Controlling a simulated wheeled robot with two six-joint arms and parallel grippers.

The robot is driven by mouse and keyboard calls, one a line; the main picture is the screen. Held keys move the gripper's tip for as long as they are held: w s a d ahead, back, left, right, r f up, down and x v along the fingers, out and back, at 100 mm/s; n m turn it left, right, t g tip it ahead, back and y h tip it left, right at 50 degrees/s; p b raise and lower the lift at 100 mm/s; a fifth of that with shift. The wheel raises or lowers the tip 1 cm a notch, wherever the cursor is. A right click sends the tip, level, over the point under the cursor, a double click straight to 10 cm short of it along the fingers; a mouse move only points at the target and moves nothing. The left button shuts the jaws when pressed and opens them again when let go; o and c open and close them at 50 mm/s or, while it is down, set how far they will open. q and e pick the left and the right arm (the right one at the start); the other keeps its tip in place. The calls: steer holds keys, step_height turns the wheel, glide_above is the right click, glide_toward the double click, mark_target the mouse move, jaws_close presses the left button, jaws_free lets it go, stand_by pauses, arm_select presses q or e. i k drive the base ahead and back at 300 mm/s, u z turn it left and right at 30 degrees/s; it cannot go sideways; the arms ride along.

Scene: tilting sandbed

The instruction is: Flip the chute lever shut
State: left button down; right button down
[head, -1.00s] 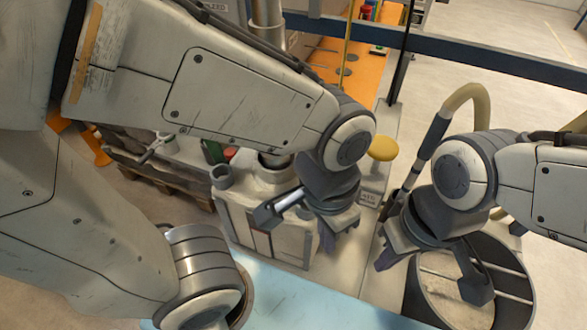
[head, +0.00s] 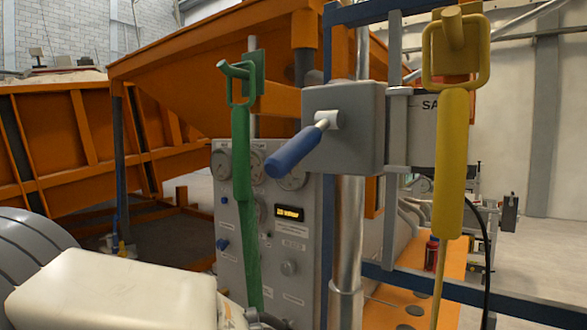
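A lever with a blue grip (head: 293,153) sticks out from the front of a grey box (head: 362,140) in the head view. Its short metal shaft joins a pale pivot on the box, and the grip slants down and to the left, towards me. I take it as the chute lever; no label on it is readable. The box sits beside a vertical metal pipe (head: 346,240). Neither of my grippers shows now. Only part of my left arm is in the lower left corner, below and left of the lever.
A long green handle (head: 241,150) hangs left of the lever, and a yellow handle (head: 450,165) hangs to the right. Behind is a grey gauge panel (head: 290,250) with a lit display. An orange sandbed (head: 100,110) fills the left background. A blue rail (head: 470,295) crosses the lower right.

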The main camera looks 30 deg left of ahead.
mark_target(280, 163)
steer(key=u, duration=1.75)
steer(key=k, duration=0.45)
steer(key=z, duration=0.8)
